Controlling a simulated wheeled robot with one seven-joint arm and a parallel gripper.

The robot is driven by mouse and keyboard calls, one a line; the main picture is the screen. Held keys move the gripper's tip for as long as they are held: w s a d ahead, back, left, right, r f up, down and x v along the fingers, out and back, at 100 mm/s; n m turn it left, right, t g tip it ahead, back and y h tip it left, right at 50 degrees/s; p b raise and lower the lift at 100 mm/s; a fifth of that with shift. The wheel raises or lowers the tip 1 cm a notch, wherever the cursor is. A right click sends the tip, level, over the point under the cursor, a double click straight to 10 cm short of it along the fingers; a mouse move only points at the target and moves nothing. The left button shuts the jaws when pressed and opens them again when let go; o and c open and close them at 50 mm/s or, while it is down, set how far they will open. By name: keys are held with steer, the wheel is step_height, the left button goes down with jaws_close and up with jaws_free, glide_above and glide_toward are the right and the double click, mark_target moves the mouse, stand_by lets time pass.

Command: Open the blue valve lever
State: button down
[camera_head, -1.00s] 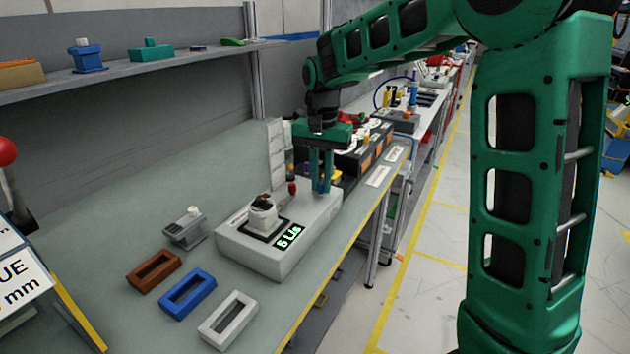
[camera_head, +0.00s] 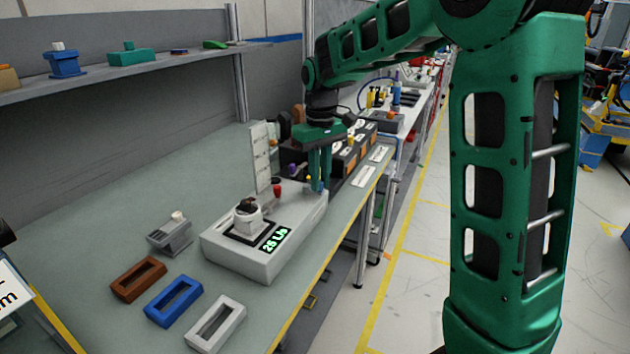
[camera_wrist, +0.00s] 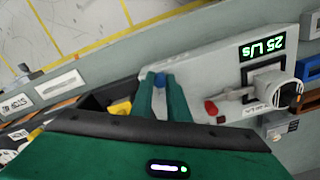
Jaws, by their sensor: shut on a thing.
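The grey valve module (camera_head: 255,262) stands on the bench, with a white round valve body (camera_head: 248,220) and a green display (camera_head: 275,239) reading 25 L/s.
Brown (camera_head: 138,279), blue (camera_head: 173,301) and white (camera_head: 215,325) frames and a grey block (camera_head: 170,234) lie left and in front of the module. A white upright panel (camera_head: 261,158) and a dark switch box (camera_head: 355,148) stand behind. The bench's left part is clear.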

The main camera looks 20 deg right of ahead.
steer(key=shift+w+d+r+n, duration=0.1)
steer(key=shift+w+d+n, duration=0.1)
steer(key=shift+n, duration=0.35)
steer(key=shift+w+d+n, duration=0.1)
steer(key=shift+w+n, duration=0.05)
steer(key=shift+n, duration=0.4)
steer(key=c, duration=1.7)
jaws_free()
step_height(320, 180, up, 11)
steer(key=shift+f, duration=0.2)
